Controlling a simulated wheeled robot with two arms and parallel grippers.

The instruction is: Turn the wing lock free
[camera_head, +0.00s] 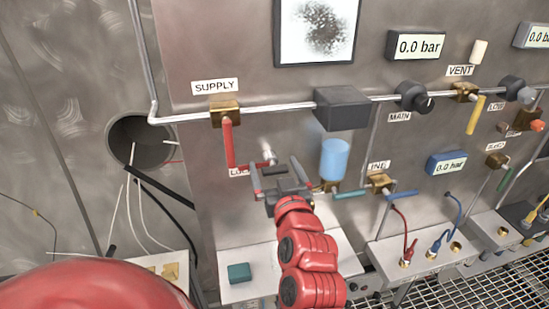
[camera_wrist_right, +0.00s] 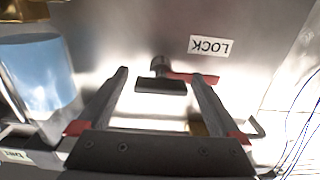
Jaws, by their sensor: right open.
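The wing lock (camera_wrist_right: 160,86) is a small dark T-shaped piece on the steel panel, beside the LOCK label (camera_wrist_right: 212,45) in the right wrist view. Its bar lies crosswise in that view. In the head view the dark wing (camera_head: 275,171) is partly hidden by my right gripper (camera_head: 279,178). That gripper is open, with its fingers on either side of the wing in the wrist view (camera_wrist_right: 159,76); I see no clear contact. The red lever (camera_head: 228,143) of the SUPPLY valve (camera_head: 224,109) hangs down and ends beside the lock. My left gripper is not in view.
A blue-filled cylinder (camera_head: 334,158) stands close right of my right gripper. A grey box (camera_head: 342,108) sits on the pipe above. Loose cables hang from a round hole (camera_head: 140,142) at left. A ledge (camera_head: 240,290) is below.

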